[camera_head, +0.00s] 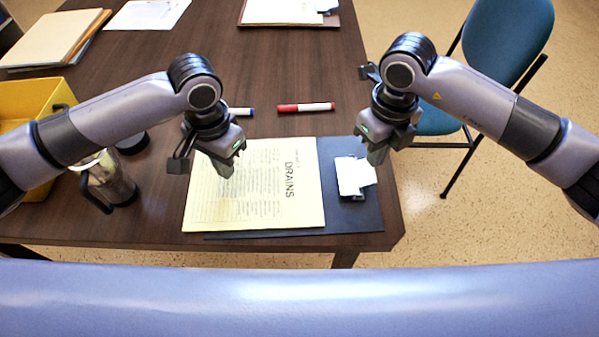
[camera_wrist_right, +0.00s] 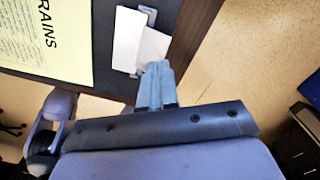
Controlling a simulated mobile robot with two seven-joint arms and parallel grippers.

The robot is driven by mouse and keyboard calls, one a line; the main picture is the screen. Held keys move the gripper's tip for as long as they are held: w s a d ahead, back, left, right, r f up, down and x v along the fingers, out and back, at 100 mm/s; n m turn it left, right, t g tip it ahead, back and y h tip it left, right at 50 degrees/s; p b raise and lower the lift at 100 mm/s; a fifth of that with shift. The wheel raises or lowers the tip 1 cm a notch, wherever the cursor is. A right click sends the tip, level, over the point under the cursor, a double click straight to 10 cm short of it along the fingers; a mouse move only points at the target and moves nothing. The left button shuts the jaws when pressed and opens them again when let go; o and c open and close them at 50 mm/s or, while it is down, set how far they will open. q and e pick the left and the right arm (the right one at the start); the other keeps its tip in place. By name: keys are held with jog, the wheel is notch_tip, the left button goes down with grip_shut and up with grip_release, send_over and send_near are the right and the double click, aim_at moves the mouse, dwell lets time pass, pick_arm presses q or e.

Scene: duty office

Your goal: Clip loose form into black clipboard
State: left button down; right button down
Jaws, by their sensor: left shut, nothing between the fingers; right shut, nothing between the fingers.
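The loose form, a yellow sheet headed DRAINS (camera_head: 275,195), lies flat over the left part of the black clipboard (camera_head: 352,218). The clipboard's clip (camera_head: 350,177), with a white plate, is at its right end, apart from the form's right edge. The form (camera_wrist_right: 45,40) and the clip (camera_wrist_right: 138,42) also show in the right wrist view. My left gripper (camera_head: 226,172) is shut and empty above the form's upper left part. My right gripper (camera_head: 376,160) is shut and empty just right of the clip; its fingers (camera_wrist_right: 156,75) show below the clip in the wrist view.
Folders (camera_head: 52,38) lie farther back. A blue chair (camera_head: 508,40) is beyond the table's right edge.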

aim_at(254, 182)
jog(key=shift+d+f, duration=0.1)
jog(key=shift+f, duration=1.65)
dwell(1.0)
pick_arm(q)
jog(key=shift+f, duration=1.25)
dwell(0.8)
jog(key=shift+d, duration=0.85)
jog(key=shift+s+d, duration=0.1)
jog(key=shift+d, duration=1.15)
dwell(0.7)
jog(key=shift+d, duration=0.3)
